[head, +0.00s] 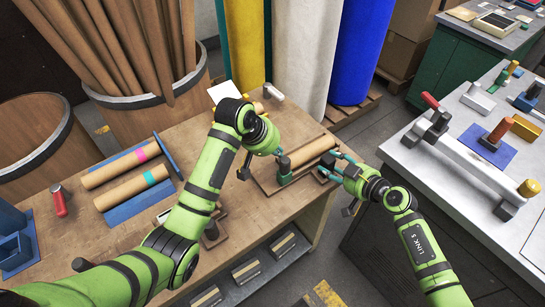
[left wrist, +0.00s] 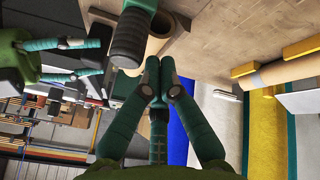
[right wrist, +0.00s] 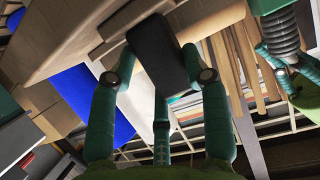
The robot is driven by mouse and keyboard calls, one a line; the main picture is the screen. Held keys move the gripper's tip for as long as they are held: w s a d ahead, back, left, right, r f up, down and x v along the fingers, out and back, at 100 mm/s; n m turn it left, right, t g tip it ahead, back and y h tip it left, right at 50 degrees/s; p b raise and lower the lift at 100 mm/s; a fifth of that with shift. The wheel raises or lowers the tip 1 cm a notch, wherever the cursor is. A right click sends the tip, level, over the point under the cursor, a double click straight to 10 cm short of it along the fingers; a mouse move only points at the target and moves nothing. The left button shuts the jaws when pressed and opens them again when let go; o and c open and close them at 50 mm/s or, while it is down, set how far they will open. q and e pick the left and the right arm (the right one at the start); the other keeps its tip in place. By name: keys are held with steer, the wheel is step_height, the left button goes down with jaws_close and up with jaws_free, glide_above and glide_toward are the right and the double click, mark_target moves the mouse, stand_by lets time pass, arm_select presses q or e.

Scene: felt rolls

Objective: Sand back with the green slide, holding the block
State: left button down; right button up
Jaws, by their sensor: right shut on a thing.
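A brown roll (head: 312,154) lies on a wooden board (head: 265,186) near the bench's right edge; its open end (left wrist: 165,22) shows in the left wrist view. My right gripper (head: 330,167) is at the roll's right end. In the right wrist view its fingers are shut on a dark block (right wrist: 158,52). The block is mostly hidden in the head view.
Two banded rolls (head: 125,175) lie on blue supports at the bench's left, near a red-handled tool (head: 60,200). Barrels of tubes (head: 160,115) and upright fabric rolls (head: 305,50) stand behind. A grey bench (head: 420,165) with tools is at right, across a gap.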

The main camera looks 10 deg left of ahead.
arm_select(q)
steer(key=shift+r, duration=0.8)
arm_select(e)
steer(key=shift+f, duration=0.2)
arm_select(q)
steer(key=shift+r, duration=0.1)
steer(key=r, duration=0.3)
steer(key=shift+w+a+r, duration=0.15)
steer(key=shift+w+a, duration=0.2)
steer(key=shift+w, duration=0.05)
arm_select(e)
steer(key=o, duration=1.5)
steer(key=o, duration=0.5)
steer(key=shift+r, duration=0.1)
